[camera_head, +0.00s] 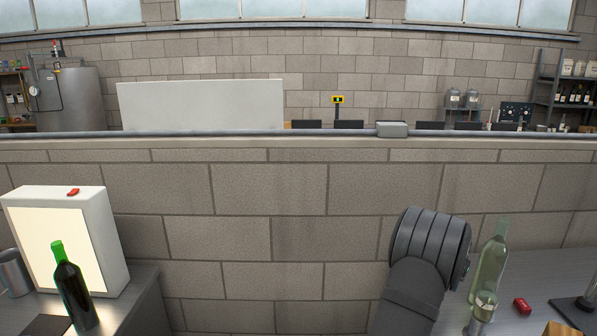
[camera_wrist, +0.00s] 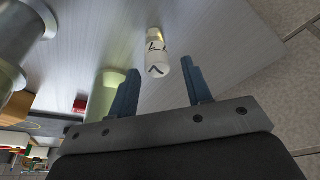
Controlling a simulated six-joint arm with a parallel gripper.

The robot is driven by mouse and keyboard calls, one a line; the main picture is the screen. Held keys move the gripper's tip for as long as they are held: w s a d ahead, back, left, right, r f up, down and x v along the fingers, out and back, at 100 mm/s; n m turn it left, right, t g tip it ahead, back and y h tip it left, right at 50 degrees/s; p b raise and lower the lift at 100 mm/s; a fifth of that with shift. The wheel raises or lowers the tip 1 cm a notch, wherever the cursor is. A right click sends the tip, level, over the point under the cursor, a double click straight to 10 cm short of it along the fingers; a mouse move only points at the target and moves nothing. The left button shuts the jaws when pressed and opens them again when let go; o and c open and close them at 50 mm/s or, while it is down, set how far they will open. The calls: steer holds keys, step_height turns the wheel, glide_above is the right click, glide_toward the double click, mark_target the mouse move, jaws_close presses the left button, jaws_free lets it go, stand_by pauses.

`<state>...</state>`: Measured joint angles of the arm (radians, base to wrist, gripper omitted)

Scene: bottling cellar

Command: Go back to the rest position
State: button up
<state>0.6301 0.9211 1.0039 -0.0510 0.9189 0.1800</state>
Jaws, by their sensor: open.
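My gripper (camera_wrist: 160,70) shows in the wrist view with its two blue fingers spread apart and nothing held between them. A small white cylinder with black marks (camera_wrist: 156,52) shows beyond the gap between the fingertips, over the grey worktop (camera_wrist: 225,40). I cannot tell its distance from the fingers. In the head view my arm stands at the lower right, and its gripper is not visible there. A pale clear green bottle (camera_head: 491,258) stands just right of the arm.
A small clear glass vessel (camera_head: 484,308), a red item (camera_head: 522,305) and a dark stand (camera_head: 578,306) are at the right. On the left bench stand a green-capped dark bottle (camera_head: 72,292), a light box (camera_head: 108,240) and a steel cup (camera_head: 12,274). The benches are separated by a gap.

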step_height(320, 180, down, 3)
steer(key=shift+f, duration=0.1)
steer(key=v, duration=1.2)
steer(key=x, duration=1.2)
steer(key=shift+f, duration=0.3)
step_height(320, 180, up, 22)
steer(key=s+d+m, duration=0.2)
steer(key=s+d, duration=0.2)
steer(key=s, duration=0.8)
steer(key=s+d+m+g, duration=0.1)
steer(key=s+d+m, duration=0.2)
steer(key=s, duration=1)
steer(key=s+d+m+g+h, duration=0.1)
steer(key=s+d, duration=0.5)
steer(key=s, duration=0.7)
steer(key=shift+s+d+r+m, duration=0.15)
steer(key=shift+s+d+m, duration=0.15)
steer(key=shift+m, duration=0.5)
steer(key=shift+w, duration=0.1)
steer(key=w+a+n+t, duration=0.1)
steer(key=w+a+n, duration=0.2)
steer(key=w, duration=1.7)
steer(key=shift+w+a+r+n, duration=0.15)
steer(key=shift+w+n, duration=0.05)
steer(key=shift+n, duration=0.3)
